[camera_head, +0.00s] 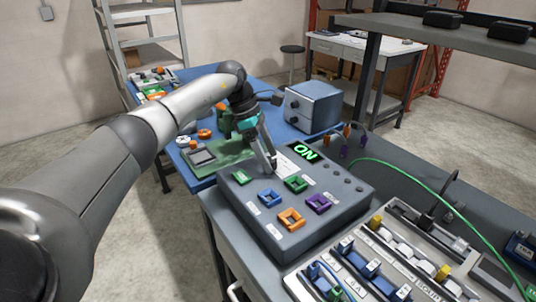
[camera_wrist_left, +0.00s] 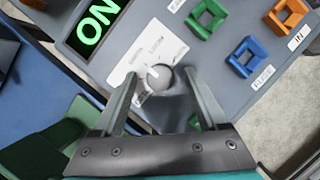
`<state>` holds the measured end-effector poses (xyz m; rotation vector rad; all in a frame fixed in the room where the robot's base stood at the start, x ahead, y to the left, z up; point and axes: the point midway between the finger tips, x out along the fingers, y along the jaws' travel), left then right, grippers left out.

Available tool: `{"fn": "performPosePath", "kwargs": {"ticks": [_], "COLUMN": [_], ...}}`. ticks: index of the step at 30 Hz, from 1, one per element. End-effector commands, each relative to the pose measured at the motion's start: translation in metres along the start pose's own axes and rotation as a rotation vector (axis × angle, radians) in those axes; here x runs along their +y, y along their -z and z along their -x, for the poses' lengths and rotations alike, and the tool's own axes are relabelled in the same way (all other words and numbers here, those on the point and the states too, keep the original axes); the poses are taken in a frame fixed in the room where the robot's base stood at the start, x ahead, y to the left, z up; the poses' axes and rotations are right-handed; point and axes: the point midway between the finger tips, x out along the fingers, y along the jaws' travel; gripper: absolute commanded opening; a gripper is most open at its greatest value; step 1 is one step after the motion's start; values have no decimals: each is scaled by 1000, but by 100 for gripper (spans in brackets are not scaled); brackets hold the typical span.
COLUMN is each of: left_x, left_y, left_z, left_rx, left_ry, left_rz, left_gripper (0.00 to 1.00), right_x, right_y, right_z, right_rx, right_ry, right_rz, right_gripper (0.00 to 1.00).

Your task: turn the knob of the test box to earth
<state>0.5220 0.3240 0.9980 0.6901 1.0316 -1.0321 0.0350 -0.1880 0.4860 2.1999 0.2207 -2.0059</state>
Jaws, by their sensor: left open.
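The grey test box (camera_head: 338,203) stands on the bench with a lit green ON display (camera_head: 305,153); the display also shows in the left wrist view (camera_wrist_left: 98,24). Its round grey knob (camera_wrist_left: 159,78) sits on a white label plate (camera_wrist_left: 150,48) whose words I cannot read surely. A pale mark on the knob points toward the upper left of the wrist picture. My left gripper (camera_head: 271,168) is open over the box, one finger on each side of the knob. Whether the fingers touch it I cannot tell. In the head view the gripper hides the knob. My right gripper is out of view.
Green, blue, orange and purple square sockets (camera_head: 291,219) stand up from the box top near the gripper. A blue-grey box (camera_head: 313,106) stands behind. A panel with switches (camera_head: 400,250) and a green cable (camera_head: 435,185) lie to the right.

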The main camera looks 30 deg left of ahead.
Motion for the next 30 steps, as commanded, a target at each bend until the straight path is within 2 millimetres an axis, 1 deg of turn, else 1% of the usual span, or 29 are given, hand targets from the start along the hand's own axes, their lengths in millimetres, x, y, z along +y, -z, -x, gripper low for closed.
{"fn": "performPosePath", "kwargs": {"ticks": [2, 5, 8, 15, 21, 25, 30], "left_x": [0, 1, 1, 1, 1, 0, 0], "left_y": [0, 0, 0, -1, -1, -1, 0], "left_z": [2, 10, 27, 86, 128, 144, 152], "left_rx": [0, 0, 0, -2, -2, -1, 0], "left_ry": [0, -2, -4, -5, -3, -2, 0], "left_rz": [0, 0, 0, 1, 0, 1, 0], "left_gripper": [75, 75, 75, 75, 75, 75, 75], "right_x": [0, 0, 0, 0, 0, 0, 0], "right_y": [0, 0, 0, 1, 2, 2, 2], "right_z": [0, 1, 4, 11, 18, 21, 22], "right_rx": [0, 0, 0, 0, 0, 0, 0], "right_ry": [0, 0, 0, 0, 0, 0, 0], "right_rz": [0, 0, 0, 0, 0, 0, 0], "right_gripper": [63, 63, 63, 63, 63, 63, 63]}}
